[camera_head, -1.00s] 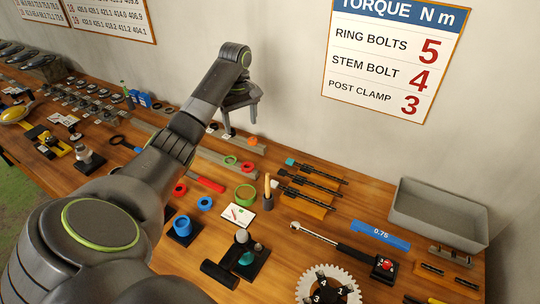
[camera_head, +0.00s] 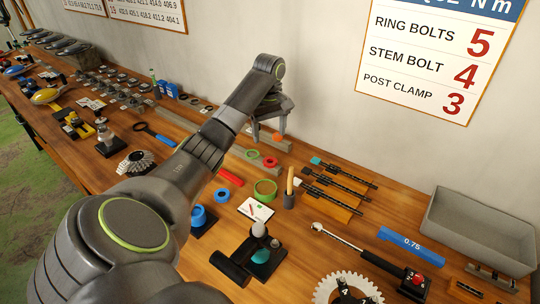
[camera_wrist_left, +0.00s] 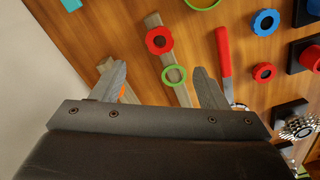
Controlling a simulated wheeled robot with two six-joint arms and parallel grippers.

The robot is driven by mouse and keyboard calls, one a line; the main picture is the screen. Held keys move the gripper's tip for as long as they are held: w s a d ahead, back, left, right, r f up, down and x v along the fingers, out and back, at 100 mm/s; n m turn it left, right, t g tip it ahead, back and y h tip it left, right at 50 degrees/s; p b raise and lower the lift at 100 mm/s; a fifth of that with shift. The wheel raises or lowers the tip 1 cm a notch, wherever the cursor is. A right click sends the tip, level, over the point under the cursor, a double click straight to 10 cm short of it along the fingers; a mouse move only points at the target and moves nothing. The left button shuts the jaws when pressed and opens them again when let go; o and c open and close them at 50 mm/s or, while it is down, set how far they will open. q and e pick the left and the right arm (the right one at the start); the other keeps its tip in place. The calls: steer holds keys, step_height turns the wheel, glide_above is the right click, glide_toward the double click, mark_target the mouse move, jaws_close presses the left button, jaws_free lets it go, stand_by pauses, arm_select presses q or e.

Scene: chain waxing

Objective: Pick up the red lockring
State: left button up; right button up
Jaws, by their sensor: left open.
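A red ring (camera_head: 270,162) lies on a grey rail on the bench beside a thin green ring (camera_head: 252,154). In the left wrist view this red ring (camera_wrist_left: 159,40) lies beyond the fingertips, with the green ring (camera_wrist_left: 174,76) nearer. A second, smaller red ring (camera_wrist_left: 263,72) lies on the wood to the right of a red-handled tool; I do not make it out in the head view. I cannot tell which red ring is the lockring. My left gripper (camera_head: 268,132) is open and empty above the rail, its fingers (camera_wrist_left: 160,68) apart. My right gripper is out of view.
A large green ring (camera_head: 265,190), a blue ring (camera_head: 222,195), a red-handled tool (camera_head: 231,177) and an upright wooden-handled tool (camera_head: 290,185) are nearby. Black tools (camera_head: 338,185) lie on wooden blocks to the right. A grey bin (camera_head: 478,235) stands by the wall.

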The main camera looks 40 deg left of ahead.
arm_select(q)
steer(key=b, duration=0.3)
glide_above(270, 161)
step_height(270, 161, down, 4)
steer(key=shift+w+a+f, duration=0.1)
steer(key=shift+a+f, duration=0.05)
steer(key=shift+f, duration=0.05)
steer(key=shift+f+p, duration=0.4)
steer(key=shift+f, duration=0.1)
step_height(270, 161, down, 4)
steer(key=shift+r+p, duration=0.2)
steer(key=shift+p, duration=0.35)
steer(key=shift+f, duration=0.35)
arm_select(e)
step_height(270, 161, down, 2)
arm_select(q)
steer(key=shift+c, duration=0.3)
steer(key=c, duration=1)
